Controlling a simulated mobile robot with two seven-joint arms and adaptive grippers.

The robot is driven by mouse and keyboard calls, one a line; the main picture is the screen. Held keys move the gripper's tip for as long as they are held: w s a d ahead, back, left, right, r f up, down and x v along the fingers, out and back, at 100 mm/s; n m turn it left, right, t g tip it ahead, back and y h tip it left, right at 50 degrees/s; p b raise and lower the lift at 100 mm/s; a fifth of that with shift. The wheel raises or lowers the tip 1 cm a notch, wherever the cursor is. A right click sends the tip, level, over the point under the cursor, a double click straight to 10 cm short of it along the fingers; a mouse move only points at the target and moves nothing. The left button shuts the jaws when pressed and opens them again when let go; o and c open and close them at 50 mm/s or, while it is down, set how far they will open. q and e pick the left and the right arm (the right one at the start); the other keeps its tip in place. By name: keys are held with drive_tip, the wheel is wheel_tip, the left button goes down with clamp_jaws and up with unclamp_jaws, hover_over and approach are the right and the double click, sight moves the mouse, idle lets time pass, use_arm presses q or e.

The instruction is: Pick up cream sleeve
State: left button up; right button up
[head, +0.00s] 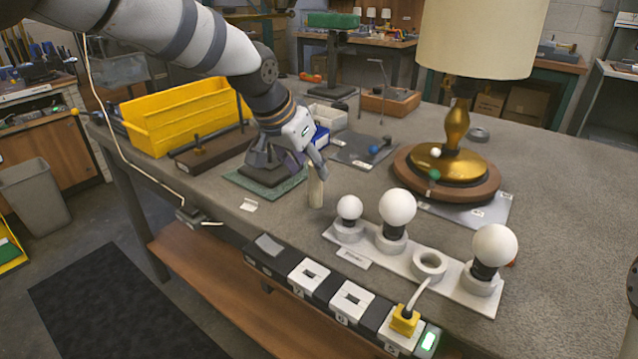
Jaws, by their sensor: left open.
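The cream sleeve (316,192) is a small pale upright cylinder standing on the grey workbench, left of the bulb strip. My left gripper (311,166) reaches down from the upper left and is open. Its fingers are at the top of the sleeve, and one overlaps the sleeve's upper end in this view. I cannot tell whether they touch it. My right gripper is not in view.
A white strip (399,261) with several bulbs and a ring stands to the right. The switch box (327,292) runs along the front edge. A yellow bin (188,117) stands behind left, and a brass lamp (455,126) behind right.

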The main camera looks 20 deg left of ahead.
sight(311, 172)
use_arm(q)
drive_tip(key=x, duration=0.4)
drive_tip(key=shift+s+d+f, duration=0.1)
drive_tip(key=shift+s+f, duration=0.05)
drive_tip(key=shift+f, duration=0.25)
drive_tip(key=shift+w+f, duration=0.3)
drive_tip(key=shift+r, duration=0.15)
drive_tip(key=shift+c, duration=0.9)
clamp_jaws()
